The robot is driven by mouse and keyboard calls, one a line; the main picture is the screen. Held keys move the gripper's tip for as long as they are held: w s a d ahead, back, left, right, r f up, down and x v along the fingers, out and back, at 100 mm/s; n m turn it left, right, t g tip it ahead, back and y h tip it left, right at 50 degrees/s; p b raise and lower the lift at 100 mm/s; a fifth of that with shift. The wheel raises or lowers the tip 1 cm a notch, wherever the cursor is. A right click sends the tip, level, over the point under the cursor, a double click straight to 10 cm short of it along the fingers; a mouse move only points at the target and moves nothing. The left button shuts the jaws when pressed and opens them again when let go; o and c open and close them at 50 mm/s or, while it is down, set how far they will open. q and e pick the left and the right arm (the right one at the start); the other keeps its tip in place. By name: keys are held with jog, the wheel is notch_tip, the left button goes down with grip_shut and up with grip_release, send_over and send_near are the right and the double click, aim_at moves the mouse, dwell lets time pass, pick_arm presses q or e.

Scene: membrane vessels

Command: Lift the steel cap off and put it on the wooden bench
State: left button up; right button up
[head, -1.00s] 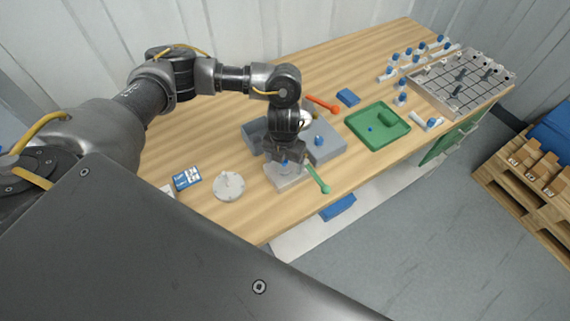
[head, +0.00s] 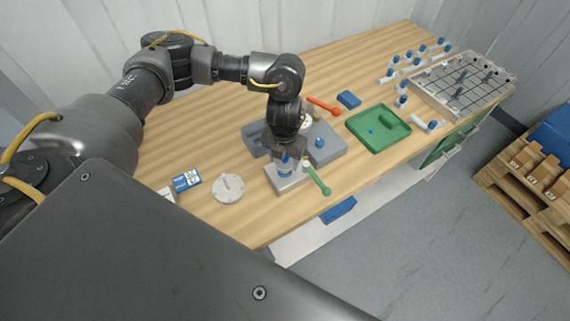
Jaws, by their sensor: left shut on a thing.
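My left gripper (head: 286,161) points down over a small steel-grey block (head: 285,185) near the front edge of the wooden bench (head: 215,130). It is shut on a small blue piece (head: 285,169) that stands just above or on the block; I cannot tell whether they touch. The fingers partly hide the piece. A round pale grey disc (head: 229,189) with a raised rib lies flat on the bench left of the block. It may be the steel cap, but I cannot tell for sure. My right gripper is not in view.
A green tool (head: 318,182) lies beside the block. A grey fixture (head: 325,146) stands behind it, with an orange-red tool (head: 323,105) beyond. A green tray (head: 378,128) and a metal rack (head: 463,82) are to the right. A blue-white card (head: 186,180) lies left; bench around the disc is clear.

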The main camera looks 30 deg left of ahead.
pick_arm(q)
jog(key=s+d+r+b, duration=0.4)
jog(key=s+d+r, duration=0.4)
jog(key=d+r, duration=0.2)
jog(key=shift+s+d+r, duration=0.3)
jog(key=shift+s+d, duration=0.05)
jog(key=shift+d, duration=0.15)
jog(key=shift+r, duration=0.15)
notch_tip(320, 180, up, 3)
jog(key=shift+f+p, duration=0.15)
jog(key=shift+p, duration=0.7)
